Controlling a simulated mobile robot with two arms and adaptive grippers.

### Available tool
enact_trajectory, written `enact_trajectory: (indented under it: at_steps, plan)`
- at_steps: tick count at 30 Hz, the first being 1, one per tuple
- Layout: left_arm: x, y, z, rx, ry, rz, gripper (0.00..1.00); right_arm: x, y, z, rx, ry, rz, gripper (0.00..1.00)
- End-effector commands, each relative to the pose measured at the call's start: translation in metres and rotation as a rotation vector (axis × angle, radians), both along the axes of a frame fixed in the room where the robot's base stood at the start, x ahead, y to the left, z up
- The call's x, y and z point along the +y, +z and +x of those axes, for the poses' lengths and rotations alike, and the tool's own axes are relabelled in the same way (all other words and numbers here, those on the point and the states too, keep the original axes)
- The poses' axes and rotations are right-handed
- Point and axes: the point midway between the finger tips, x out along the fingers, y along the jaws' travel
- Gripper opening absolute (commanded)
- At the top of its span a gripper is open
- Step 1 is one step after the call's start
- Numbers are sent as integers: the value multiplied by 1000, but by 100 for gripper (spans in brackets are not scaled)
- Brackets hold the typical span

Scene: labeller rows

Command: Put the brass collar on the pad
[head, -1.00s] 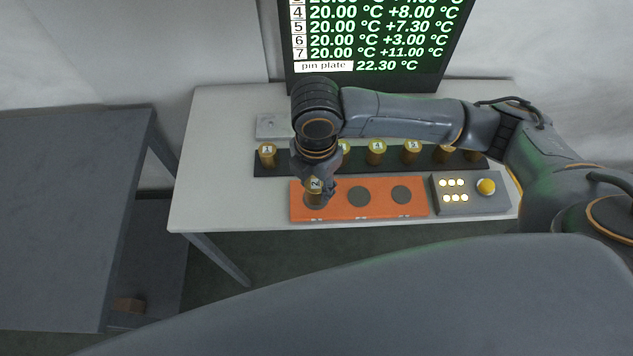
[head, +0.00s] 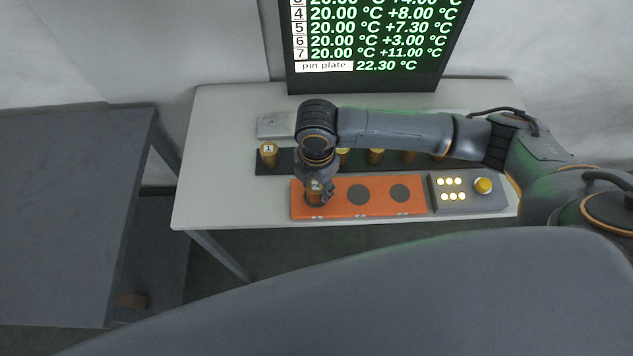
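A brass collar (head: 314,197) with a label that looks like 2 is at the left dark circle of the orange board (head: 337,208). My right gripper (head: 316,187) points down from above with its fingers around this collar, and looks shut on it. The collar is upright and its lower end seems to be at the board; contact is hard to tell. The middle circle (head: 358,194) and right circle (head: 399,193) are bare. My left gripper is not in view.
Several brass collars stand in a dark rack behind the board, one labelled 1 (head: 268,155) at its left end. A grey box (head: 466,193) with lit buttons and a yellow knob stands at the right. A screen (head: 372,40) with temperatures stands behind. A grey table (head: 70,200) is at the left.

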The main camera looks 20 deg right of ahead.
Motion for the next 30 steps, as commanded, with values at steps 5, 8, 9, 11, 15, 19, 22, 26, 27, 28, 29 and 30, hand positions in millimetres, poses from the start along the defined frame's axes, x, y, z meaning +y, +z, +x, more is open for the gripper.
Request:
enact_trajectory:
  at_steps: [5, 8, 9, 11, 15, 19, 22, 26, 27, 28, 29, 30]
  plan:
    - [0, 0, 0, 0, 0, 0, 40, 0, 0, 0, 0, 0, 0, 62]
    - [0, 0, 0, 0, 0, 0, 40, 0, 0, 0, 0, 0, 0, 62]
    - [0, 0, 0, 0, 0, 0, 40, 0, 0, 0, 0, 0, 0, 62]
    - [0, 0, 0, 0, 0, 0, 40, 0, 1, 0, 0, 0, 0, 62]
    - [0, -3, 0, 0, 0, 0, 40, 0, 11, 1, -3, 1, 1, 62]
    - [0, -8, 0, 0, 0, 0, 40, 1, 35, 1, -5, 1, 3, 62]
    - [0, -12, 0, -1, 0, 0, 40, 0, 57, 1, -7, 1, 3, 62]
    - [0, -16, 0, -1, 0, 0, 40, 1, 85, 1, -5, 1, 3, 62]
    - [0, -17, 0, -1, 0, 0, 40, 1, 92, 1, -5, 1, 2, 62]
    - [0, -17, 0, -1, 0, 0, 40, 1, 98, 1, -5, 1, 3, 62]
    - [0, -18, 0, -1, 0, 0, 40, 0, 102, 0, -3, 2, 2, 62]
    - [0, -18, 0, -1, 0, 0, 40, 1, 107, 1, -3, 1, 2, 62]
